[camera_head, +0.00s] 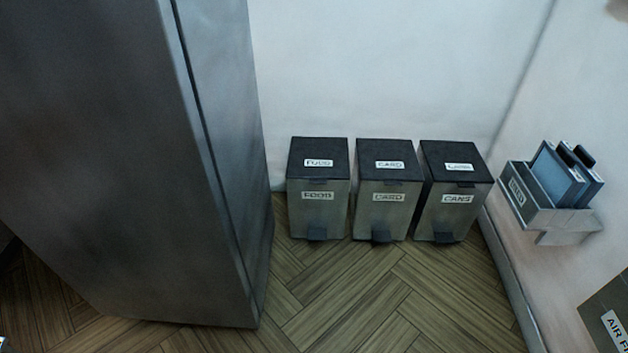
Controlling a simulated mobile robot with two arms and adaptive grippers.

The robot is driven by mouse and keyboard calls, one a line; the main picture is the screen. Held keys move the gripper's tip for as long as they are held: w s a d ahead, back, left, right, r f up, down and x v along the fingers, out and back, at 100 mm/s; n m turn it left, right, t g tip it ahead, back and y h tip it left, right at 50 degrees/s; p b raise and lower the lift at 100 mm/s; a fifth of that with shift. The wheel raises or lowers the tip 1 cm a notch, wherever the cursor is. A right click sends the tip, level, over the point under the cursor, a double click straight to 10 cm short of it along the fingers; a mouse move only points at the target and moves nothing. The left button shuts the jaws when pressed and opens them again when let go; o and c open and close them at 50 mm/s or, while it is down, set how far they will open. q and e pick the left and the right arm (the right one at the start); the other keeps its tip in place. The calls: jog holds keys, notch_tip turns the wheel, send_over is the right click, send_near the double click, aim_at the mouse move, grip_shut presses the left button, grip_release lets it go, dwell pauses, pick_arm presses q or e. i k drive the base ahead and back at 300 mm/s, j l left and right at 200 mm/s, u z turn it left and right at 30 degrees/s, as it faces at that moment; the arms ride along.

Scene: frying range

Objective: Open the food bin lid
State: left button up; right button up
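The food bin (318,217) stands on the floor against the back wall, leftmost in a row of three. It has a grey metal body with a FOOD label on its front and a dark pedal at its foot. Its black lid (318,147) lies flat and shut, and also carries a FOOD label. Neither of my grippers shows clearly. Only a tiny pale fragment shows at the bottom left corner, and I cannot tell what it is.
The card bin (384,215) and the cans bin (450,219) stand right of the food bin, lids shut. A tall metal cabinet (130,150) blocks the left. A wall holder (545,212) sticks out at right. The wooden floor (400,300) before the bins is clear.

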aim_at(317, 160)
jog(key=i+l, duration=0.55)
jog(key=i, duration=0.25)
